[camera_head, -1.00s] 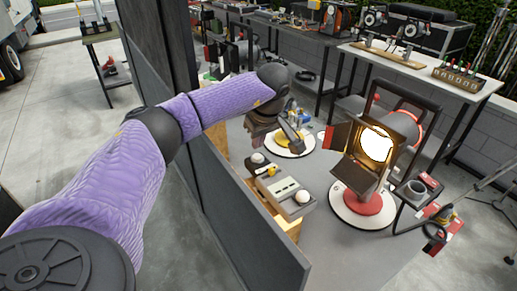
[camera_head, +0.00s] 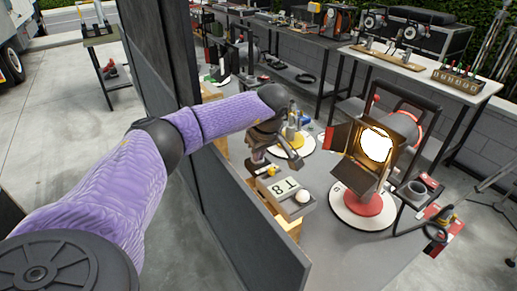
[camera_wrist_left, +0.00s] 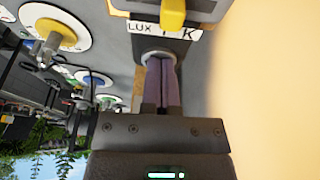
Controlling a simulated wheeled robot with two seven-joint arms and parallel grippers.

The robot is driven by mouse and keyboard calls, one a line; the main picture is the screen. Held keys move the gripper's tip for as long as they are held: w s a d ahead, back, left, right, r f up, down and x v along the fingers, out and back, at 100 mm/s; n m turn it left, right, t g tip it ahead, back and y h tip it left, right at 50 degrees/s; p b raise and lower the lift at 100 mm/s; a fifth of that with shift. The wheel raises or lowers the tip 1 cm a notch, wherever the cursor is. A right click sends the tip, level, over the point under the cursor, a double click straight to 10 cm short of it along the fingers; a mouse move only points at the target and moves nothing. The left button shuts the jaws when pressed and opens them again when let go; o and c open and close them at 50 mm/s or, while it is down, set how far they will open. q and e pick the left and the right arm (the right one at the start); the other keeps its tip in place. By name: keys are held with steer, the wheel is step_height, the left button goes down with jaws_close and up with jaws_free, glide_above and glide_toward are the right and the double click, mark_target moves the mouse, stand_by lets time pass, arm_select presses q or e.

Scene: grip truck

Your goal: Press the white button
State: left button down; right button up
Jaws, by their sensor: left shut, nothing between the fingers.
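A small control box (camera_head: 281,203) stands behind the dark panel, with a white panel on top that carries dark characters. A white dome (camera_head: 302,196) sits at its near right end. My left gripper (camera_head: 262,170) is over the far left end of the box, pointing down, and hides what is there. In the left wrist view, the shut, empty fingers (camera_wrist_left: 160,68) meet a round pale button (camera_wrist_left: 155,55) beside a label reading partly "LUX" and "K". The fingers hide part of this button, and I cannot tell how far it is pressed. My right gripper is not in view.
A lit lamp (camera_head: 376,144) on a round base stands right of the box. A dark upright panel (camera_head: 245,222) stands between my arm and the box. Tables with equipment (camera_head: 424,72) line the back. A yellow part (camera_wrist_left: 174,13) is just beyond the label.

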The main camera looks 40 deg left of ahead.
mark_target(265, 169)
arm_select(q)
steer(key=shift+s+d+f, duration=0.1)
steer(key=shift+s+f, duration=0.05)
steer(key=shift+f, duration=0.2)
step_height(265, 169, up, 5)
steer(key=p, duration=0.5)
steer(key=shift+r, duration=0.15)
steer(key=v, duration=0.9)
steer(key=shift+r, duration=0.2)
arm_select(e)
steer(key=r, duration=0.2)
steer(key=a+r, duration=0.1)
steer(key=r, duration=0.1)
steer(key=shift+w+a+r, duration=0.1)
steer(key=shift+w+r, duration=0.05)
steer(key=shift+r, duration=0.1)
